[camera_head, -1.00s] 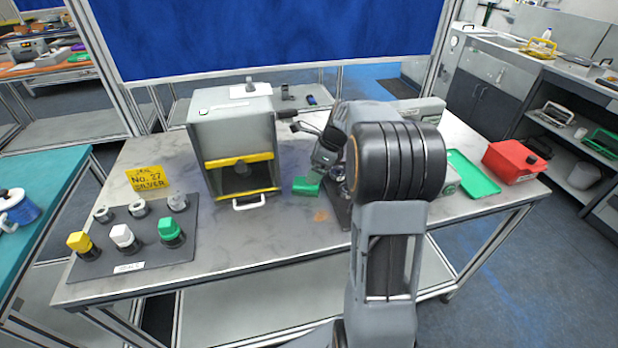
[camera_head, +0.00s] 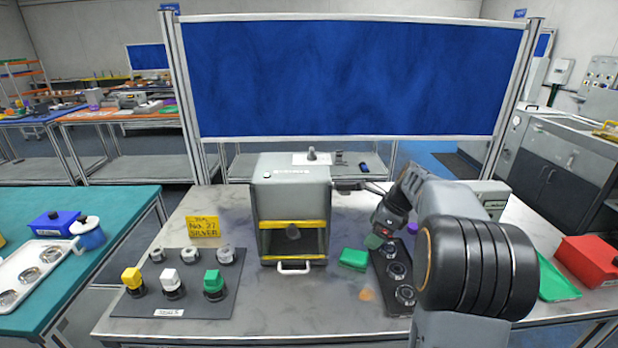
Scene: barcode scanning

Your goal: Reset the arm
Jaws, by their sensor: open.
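My arm reaches in from the lower right, with its large dark joint in front of the table's right part. My gripper (camera_head: 375,240) is small and partly hidden by its own wrist. It is open, with its tip low over the table, just right of a green block (camera_head: 353,258). The block looks apart from the gripper and lies on the grey table (camera_head: 250,325). A dark plate (camera_head: 392,268) with several round metal parts lies under and beside the gripper, partly hidden by my arm.
A grey box machine (camera_head: 291,190) with yellow bars and a white handle stands mid-table. A dark board (camera_head: 192,255) with yellow, white and green-topped parts and a yellow sign (camera_head: 203,227) are left. A red box (camera_head: 590,258) and a green tray (camera_head: 555,280) are right. Bare table lies in front.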

